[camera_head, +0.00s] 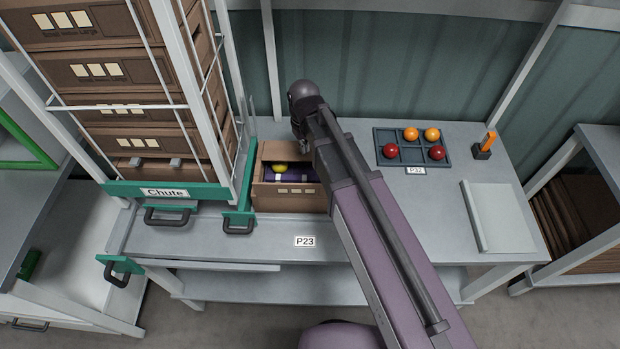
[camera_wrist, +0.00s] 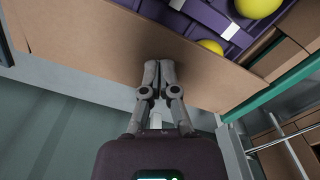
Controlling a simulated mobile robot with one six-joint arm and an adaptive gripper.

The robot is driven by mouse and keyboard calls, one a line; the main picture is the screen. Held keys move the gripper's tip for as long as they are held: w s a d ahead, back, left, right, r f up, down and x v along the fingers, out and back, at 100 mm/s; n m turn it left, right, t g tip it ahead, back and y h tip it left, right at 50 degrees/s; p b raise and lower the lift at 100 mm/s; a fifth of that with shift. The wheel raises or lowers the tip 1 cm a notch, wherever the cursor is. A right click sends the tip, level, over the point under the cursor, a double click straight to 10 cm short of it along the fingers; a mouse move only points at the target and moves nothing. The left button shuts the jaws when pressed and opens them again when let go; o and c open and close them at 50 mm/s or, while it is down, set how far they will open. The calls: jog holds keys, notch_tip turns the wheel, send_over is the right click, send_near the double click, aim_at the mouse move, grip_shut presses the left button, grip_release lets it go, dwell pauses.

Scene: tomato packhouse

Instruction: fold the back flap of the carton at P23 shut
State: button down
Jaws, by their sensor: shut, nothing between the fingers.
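The brown carton (camera_head: 290,200) stands on the workbench behind the P23 label (camera_head: 304,241). It is open on top, with a purple insert (camera_head: 291,174) and a yellow tomato (camera_head: 280,168) inside. Its back flap (camera_head: 278,150) stands up; in the wrist view the flap (camera_wrist: 85,40) is a wide brown panel. My gripper (camera_wrist: 160,68) is shut and empty, its fingertips at the outer face of this panel; I cannot tell whether they touch. In the head view my arm hides the carton's right end and most of the gripper.
The chute (camera_head: 165,191) with stacked cartons stands left of the carton, its green-edged frame close by. Right of my arm are a dark tray (camera_head: 414,146) with red and orange tomatoes, an orange item in a black holder (camera_head: 483,150) and a pale panel (camera_head: 498,217). A corrugated wall (camera_head: 400,70) stands behind.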

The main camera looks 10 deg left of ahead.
notch_tip(320, 180, up, 8)
jog(key=p, duration=0.7)
jog(key=shift+p, duration=0.3)
jog(key=shift+d+f, duration=0.1)
dwell(0.4)
jog(key=s+d+m, duration=0.2)
jog(key=d+m, duration=0.2)
jog(key=d, duration=1.2)
jog(key=s+d+m, duration=0.2)
jog(key=d+m, duration=0.2)
jog(key=d, duration=1.2)
jog(key=shift+d, duration=0.35)
jog(key=shift+a, duration=0.1)
